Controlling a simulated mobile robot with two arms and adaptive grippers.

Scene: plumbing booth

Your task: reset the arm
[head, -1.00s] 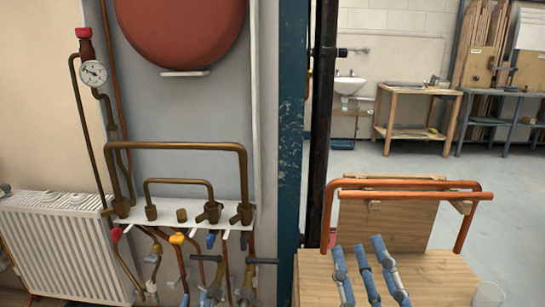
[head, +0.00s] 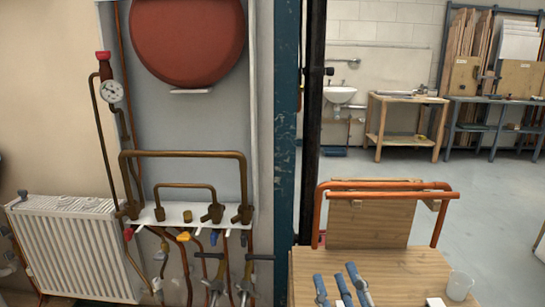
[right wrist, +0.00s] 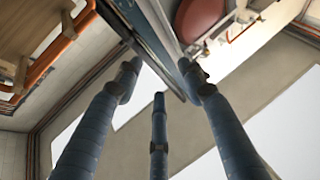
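My right gripper (head: 338,286) shows at the bottom of the head view, with its blue fingers in front of a wooden bench (head: 405,270). In the right wrist view its three blue fingers (right wrist: 160,110) stand apart with nothing between them, so it is open and empty. My left gripper cannot be made out in the head view.
An orange-copper pipe frame (head: 385,190) stands on the bench, with a clear cup (head: 459,285) at its right. A dark blue post (head: 286,130) rises left of the bench. Left of it are brass pipes with valves (head: 185,154), a red tank (head: 187,40) and a white radiator (head: 75,250).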

